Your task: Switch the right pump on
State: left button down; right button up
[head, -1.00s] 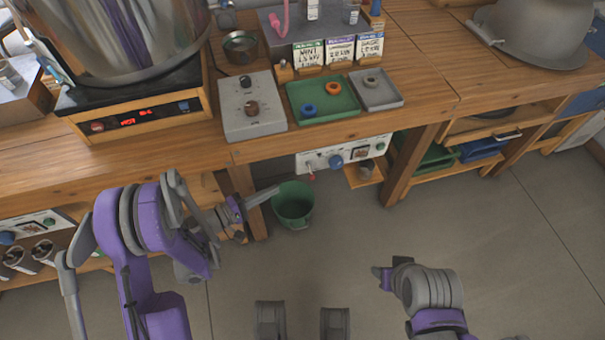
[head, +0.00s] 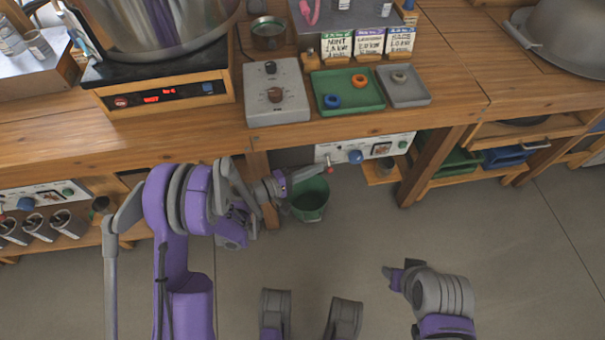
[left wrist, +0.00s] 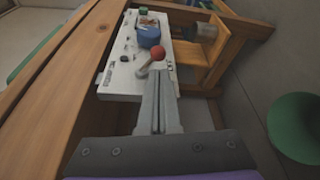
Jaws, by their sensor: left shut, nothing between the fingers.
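The right pump's white panel (head: 398,146) is fixed under the bench, right of a wooden leg. It carries a blue knob (head: 355,157), a small display and a green button (head: 403,145). A red-tipped lever (head: 329,169) sticks out near its left end; its red ball also shows in the left wrist view (left wrist: 158,53). My left gripper (head: 318,169) is shut and empty, its tips (left wrist: 156,76) close to the lever, just short of the ball in the picture. I cannot tell whether they touch. My right gripper (head: 390,272) is low over the floor, its fingers unclear.
A green bucket (head: 310,205) stands on the floor below my left gripper. The bench edge (head: 200,143) runs above it. Another panel (head: 45,196) is under the bench at the left. A control box (head: 277,105) and green tray (head: 350,104) sit on top. Floor at right is clear.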

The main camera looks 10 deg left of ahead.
pick_arm(q)
jog(key=shift+w+d, duration=0.25)
jog(key=shift+d, duration=0.05)
jog(key=shift+s+r+n+g+y, duration=0.15)
jog(key=shift+r+n+g+y, duration=0.1)
jog(key=shift+n, duration=0.45)
jog(key=shift+s+r+n+g+y, duration=0.15)
jog(key=shift+n+g, duration=0.1)
jog(key=shift+n, duration=0.45)
jog(key=shift+d+r+n+g+p, duration=0.1)
jog(key=shift+n+g+p, duration=0.2)
jog(key=shift+n, duration=0.3)
jog(key=shift+s+r+n, duration=0.1)
jog(key=shift+r+n, duration=0.05)
jog(key=shift+n, duration=0.15)
jog(key=shift+r+n+g, duration=0.35)
jog(key=shift+n+g, duration=0.3)
jog(key=shift+n, duration=0.35)
jog(key=shift+r+n+g, duration=0.35)
jog(key=shift+n+g, duration=0.3)
jog(key=shift+n, duration=0.35)
jog(key=shift+r+p, duration=0.2)
jog(key=shift+p, duration=0.1)
dwell(0.7)
jog(key=shift+r+p, duration=0.4)
jog(key=shift+r, duration=0.35)
jog(key=shift+s, duration=0.1)
